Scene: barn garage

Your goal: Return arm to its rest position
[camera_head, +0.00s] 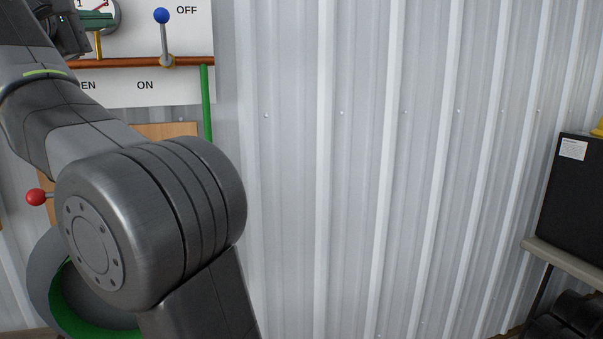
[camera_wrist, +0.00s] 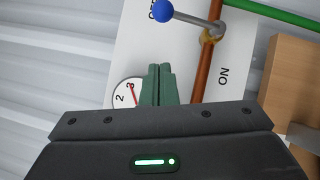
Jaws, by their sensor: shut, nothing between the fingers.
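My gripper (camera_head: 105,19) is at the upper left of the head view, in front of the white panel and partly over the gauge (camera_head: 103,4). Its green fingers (camera_wrist: 167,70) are together and empty in the wrist view. My arm is bent, with its large grey joint filling the lower left of the head view. A lever with a blue knob (camera_head: 161,16) stands upright on the copper pipe, between the OFF and ON labels. The gripper is to its left and apart from it.
The copper pipe (camera_head: 190,61) meets a green pipe (camera_head: 206,100). A red knob (camera_head: 36,197) and a green-lined grey ring (camera_head: 45,275) sit beside my arm. Corrugated wall (camera_head: 300,180) fills the middle. A black box (camera_head: 575,195) rests on a shelf at right.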

